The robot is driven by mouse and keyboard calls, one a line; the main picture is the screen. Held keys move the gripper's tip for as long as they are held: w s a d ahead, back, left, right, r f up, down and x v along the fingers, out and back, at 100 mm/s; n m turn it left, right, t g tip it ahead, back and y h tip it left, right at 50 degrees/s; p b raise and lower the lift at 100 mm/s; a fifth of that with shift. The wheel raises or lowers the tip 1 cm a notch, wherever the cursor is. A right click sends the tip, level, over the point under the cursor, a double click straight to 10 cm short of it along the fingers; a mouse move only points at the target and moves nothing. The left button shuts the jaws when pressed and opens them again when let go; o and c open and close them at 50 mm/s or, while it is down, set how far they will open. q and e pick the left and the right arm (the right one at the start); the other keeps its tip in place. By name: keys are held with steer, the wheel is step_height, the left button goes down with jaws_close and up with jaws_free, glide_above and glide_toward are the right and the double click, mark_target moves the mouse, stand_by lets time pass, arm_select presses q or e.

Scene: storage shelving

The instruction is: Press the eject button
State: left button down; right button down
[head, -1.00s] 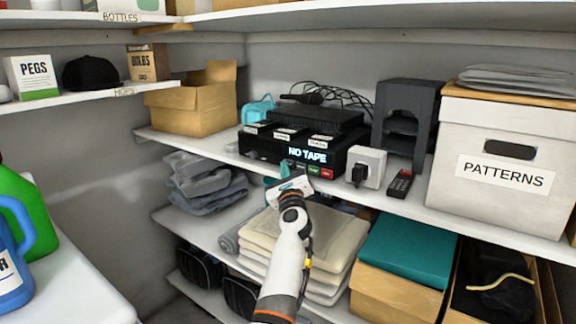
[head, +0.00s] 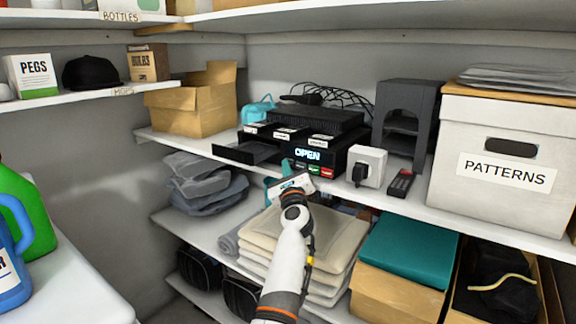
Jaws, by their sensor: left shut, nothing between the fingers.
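A black tape deck (head: 338,154) sits on the middle shelf. Its display (head: 307,155) reads "OPEN". A tray (head: 246,150) sticks out from the left part of its front. Small buttons sit under the display: a green one (head: 314,168) and a red one (head: 327,172) show, and my gripper partly hides the button area to their left. My left gripper (head: 279,184) is shut and empty in front of the deck, just below the display; I cannot tell whether it touches a button. My right gripper is not in view.
A grey box with a black plug (head: 369,166) and a remote (head: 400,184) lie right of the deck. A "PATTERNS" box (head: 505,205) stands further right, an open cardboard box (head: 190,108) to the left. Folded towels (head: 318,235) fill the shelf below.

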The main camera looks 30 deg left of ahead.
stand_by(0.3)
arm_select(q)
steer(key=shift+s+p, duration=0.8)
steer(key=s+p, duration=0.2)
steer(key=s, duration=0.1)
steer(key=s+p, duration=0.2)
steer(key=shift+a, duration=0.25)
steer(key=shift+f, duration=0.1)
stand_by(0.5)
